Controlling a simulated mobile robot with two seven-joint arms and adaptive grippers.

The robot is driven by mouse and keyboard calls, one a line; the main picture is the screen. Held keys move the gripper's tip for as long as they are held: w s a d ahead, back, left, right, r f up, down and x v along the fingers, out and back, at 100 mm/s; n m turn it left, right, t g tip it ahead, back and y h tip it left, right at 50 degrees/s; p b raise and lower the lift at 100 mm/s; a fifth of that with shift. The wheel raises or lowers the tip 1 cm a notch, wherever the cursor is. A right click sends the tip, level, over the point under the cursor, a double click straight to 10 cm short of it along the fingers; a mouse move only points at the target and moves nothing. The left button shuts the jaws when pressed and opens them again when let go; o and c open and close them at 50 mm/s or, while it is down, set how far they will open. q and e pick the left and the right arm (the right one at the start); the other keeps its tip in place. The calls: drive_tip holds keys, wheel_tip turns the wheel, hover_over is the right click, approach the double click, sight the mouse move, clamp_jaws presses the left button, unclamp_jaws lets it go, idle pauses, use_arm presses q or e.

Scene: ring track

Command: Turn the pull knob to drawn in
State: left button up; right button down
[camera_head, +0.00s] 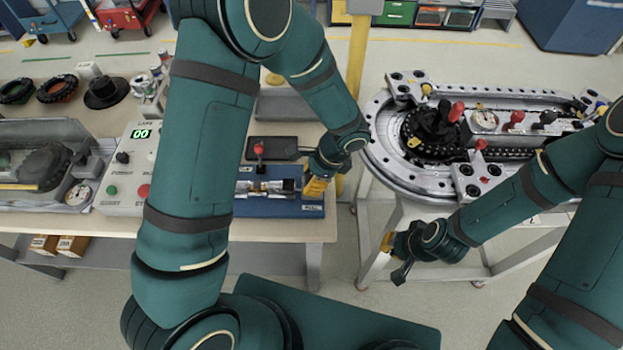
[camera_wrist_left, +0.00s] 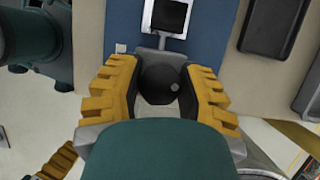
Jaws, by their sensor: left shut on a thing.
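The pull knob (camera_wrist_left: 160,84) is a black ball on a short metal stem, at the right end of a blue fixture (camera_head: 280,209) with a "PULL" label. The fixture's blue base also shows in the left wrist view (camera_wrist_left: 205,25). My left gripper (camera_head: 314,188) is at the fixture's right end. In the left wrist view its yellow ridged fingers (camera_wrist_left: 158,92) are shut on the knob from both sides. In the head view the gripper hides the knob. My right gripper (camera_head: 396,258) hangs away from the fixture, in front of the ring track; its opening is unclear.
A red-topped lever (camera_head: 259,150) rises behind the fixture. A control box (camera_head: 125,172) with a green "00" display stands to the left, partly behind my left arm. A yellow post (camera_head: 357,55) stands behind the bench. The ring track (camera_head: 385,160) is to the right across a floor gap.

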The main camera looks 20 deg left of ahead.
use_arm(q)
drive_tip(key=shift+m, duration=0.4)
drive_tip(key=o, duration=1.2)
drive_tip(key=v, duration=1.2)
drive_tip(key=shift+s+d, duration=0.1)
